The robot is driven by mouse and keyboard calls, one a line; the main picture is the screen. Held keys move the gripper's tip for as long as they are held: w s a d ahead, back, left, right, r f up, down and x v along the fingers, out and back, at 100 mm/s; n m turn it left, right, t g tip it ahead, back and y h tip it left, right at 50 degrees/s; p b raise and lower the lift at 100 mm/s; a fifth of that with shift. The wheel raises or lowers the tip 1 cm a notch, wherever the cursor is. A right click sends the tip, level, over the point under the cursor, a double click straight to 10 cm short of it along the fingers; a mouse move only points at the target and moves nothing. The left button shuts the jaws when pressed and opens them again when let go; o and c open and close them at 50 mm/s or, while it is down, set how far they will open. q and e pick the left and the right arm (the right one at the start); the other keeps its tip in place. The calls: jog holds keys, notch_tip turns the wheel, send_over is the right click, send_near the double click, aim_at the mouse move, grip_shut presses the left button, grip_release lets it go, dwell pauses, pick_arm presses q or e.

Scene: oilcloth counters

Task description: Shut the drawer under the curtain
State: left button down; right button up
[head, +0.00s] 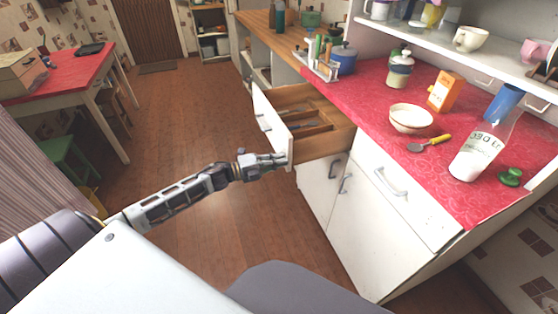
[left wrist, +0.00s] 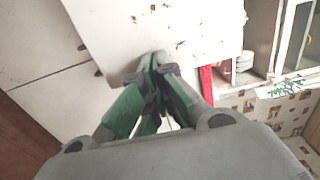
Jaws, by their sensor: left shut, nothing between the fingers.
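The open drawer has a white front (head: 273,128) and a wooden inside with dividers; it sticks out from the cabinet below the red counter. My left gripper (head: 279,159) is shut and empty, with its tips at the lower near corner of the drawer front. In the left wrist view the closed green-padded fingers (left wrist: 153,62) point at a chipped white panel (left wrist: 165,25), seemingly the drawer front; I cannot tell whether they touch it. A striped curtain (head: 28,178) hangs at the far left, not above this drawer. My right gripper is not in view.
The red counter (head: 385,105) holds a bowl (head: 410,118), a spoon (head: 428,144), an orange box (head: 444,91) and a bottle (head: 478,150). White cabinet doors (head: 372,215) stand below. A red table (head: 70,75) and green stool (head: 62,155) stand left. The floor between is clear.

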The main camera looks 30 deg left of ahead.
aim_at(336, 145)
pick_arm(q)
jog(key=shift+w+d, duration=0.15)
jog(key=b+x, duration=0.1)
jog(key=x, duration=2)
jog(key=shift+w, duration=0.1)
jog(key=shift+x, duration=0.85)
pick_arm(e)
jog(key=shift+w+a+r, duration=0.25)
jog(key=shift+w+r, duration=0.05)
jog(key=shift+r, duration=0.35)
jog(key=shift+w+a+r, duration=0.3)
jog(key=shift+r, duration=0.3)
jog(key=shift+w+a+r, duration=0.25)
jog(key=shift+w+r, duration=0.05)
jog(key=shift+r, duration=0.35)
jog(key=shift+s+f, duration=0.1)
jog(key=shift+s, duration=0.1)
